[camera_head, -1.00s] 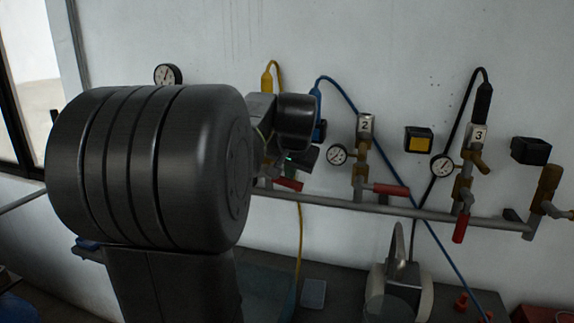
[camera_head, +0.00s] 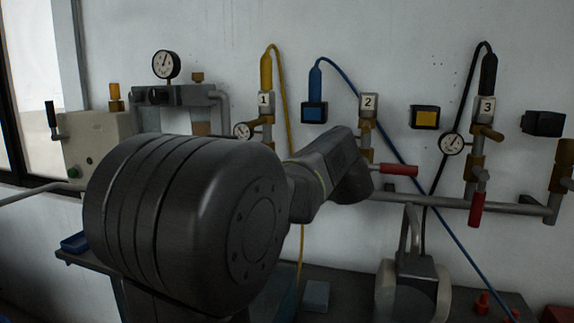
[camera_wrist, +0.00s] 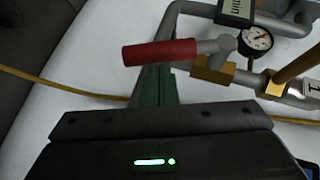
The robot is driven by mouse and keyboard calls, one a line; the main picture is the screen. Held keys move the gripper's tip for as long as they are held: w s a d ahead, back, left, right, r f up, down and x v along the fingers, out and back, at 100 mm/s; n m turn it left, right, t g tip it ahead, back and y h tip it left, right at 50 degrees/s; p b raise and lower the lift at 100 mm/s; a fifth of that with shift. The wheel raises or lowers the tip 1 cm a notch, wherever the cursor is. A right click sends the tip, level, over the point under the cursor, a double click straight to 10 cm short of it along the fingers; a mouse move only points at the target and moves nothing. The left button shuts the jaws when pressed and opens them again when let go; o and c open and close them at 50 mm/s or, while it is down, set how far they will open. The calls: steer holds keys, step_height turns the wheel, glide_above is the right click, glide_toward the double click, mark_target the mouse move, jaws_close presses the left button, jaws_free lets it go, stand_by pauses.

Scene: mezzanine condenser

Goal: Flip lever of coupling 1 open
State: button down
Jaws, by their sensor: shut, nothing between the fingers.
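Coupling 1 is a brass fitting with a white "1" tag (camera_head: 264,100) and a yellow hose plug (camera_head: 266,71) on top, left of centre in the head view. Its lower part and lever are hidden there behind my arm. In the wrist view, a lever with a red grip (camera_wrist: 160,52) runs across from a grey pivot near a brass block (camera_wrist: 213,69); part of the "1" tag shows at the right edge. My gripper (camera_wrist: 157,72) has its green fingers shut and empty, tips right by the red grip. I cannot tell whether they touch it. The head view hides my gripper.
Coupling 2 (camera_head: 368,128) and coupling 3 (camera_head: 484,130) stand to the right on the same pipe, with red levers. A gauge (camera_wrist: 254,38) sits beside the lever. A yellow hose (camera_wrist: 70,88) and blue hose (camera_head: 400,165) hang nearby. A bench with a grey-handled device (camera_head: 411,265) lies below.

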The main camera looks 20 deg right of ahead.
steer(key=shift+w+a+f+m+t+y+b, duration=0.4)
steer(key=shift+a+f+t+b, duration=0.2)
steer(key=shift+b, duration=0.65)
steer(key=shift+w+a+f+m+t+y+b, duration=0.3)
steer(key=shift+w+a+f+t+b, duration=0.2)
steer(key=shift+b, duration=0.75)
steer(key=shift+s, duration=0.15)
steer(key=v, duration=0.7)
steer(key=shift+s, duration=0.15)
steer(key=shift+d, duration=0.1)
